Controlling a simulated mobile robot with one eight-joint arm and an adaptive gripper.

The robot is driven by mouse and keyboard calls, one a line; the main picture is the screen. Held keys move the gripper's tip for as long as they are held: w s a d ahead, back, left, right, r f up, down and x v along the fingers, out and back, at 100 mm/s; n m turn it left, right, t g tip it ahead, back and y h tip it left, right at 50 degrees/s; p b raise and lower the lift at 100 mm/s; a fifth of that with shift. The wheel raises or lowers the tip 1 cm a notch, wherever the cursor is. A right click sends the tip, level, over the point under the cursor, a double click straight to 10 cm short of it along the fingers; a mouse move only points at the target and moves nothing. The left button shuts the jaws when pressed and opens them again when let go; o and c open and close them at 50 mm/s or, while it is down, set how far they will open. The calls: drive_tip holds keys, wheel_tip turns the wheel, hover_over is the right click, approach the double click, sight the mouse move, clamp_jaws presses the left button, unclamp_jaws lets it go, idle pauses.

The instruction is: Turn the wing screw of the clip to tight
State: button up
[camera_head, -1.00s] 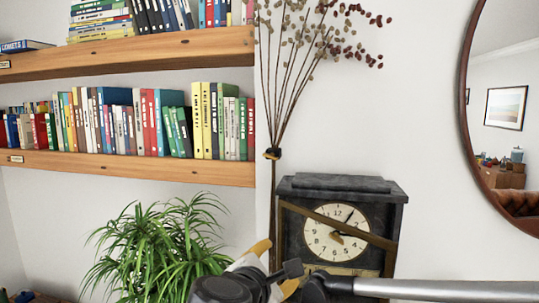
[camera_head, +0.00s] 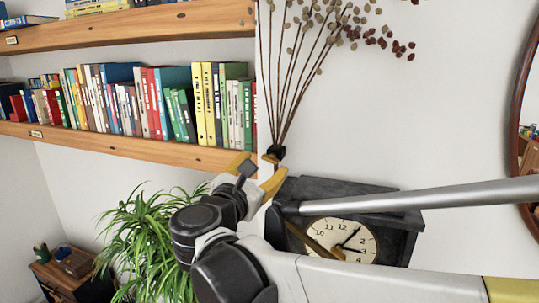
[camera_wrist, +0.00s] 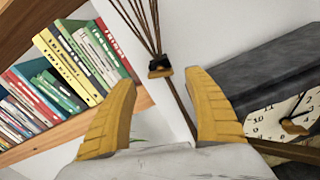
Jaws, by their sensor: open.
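The clip (camera_head: 275,152) is a small dark piece on the tall stems, by the white wall edge beside the shelves. It also shows in the wrist view (camera_wrist: 160,70), above centre. Its wing screw is too small to make out; a small brownish part shows on the clip. My gripper (camera_head: 256,171) has two yellow fingers, spread apart and empty, just below and left of the clip in the head view. In the wrist view the clip appears between the two fingertips (camera_wrist: 160,80), apart from both. The depth gap to it is hard to judge.
A dark mantel clock (camera_head: 395,235) stands right of the stems, partly behind my arm. Shelves of books (camera_head: 150,100) are at the left, with a wooden shelf edge (camera_head: 190,152) near the gripper. A green plant (camera_head: 140,235) is below.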

sight(269, 160)
drive_tip(key=x, duration=0.5)
drive_tip(key=shift+w+d+p, duration=0.1)
drive_tip(key=shift+w+p, duration=0.05)
drive_tip(key=shift+p, duration=0.2)
drive_tip(key=c, duration=1.2)
drive_tip(key=shift+m, duration=0.4)
drive_tip(key=m+b, duration=0.1)
drive_tip(key=m, duration=0.1)
drive_tip(key=shift+m, duration=0.4)
drive_tip(key=m+b, duration=0.1)
drive_tip(key=m, duration=0.2)
drive_tip(key=shift+m, duration=0.3)
drive_tip(key=m+b, duration=0.1)
drive_tip(key=m, duration=0.2)
drive_tip(key=shift+m, duration=0.3)
drive_tip(key=shift+m+b, duration=0.55)
drive_tip(key=shift+m, duration=1.35)
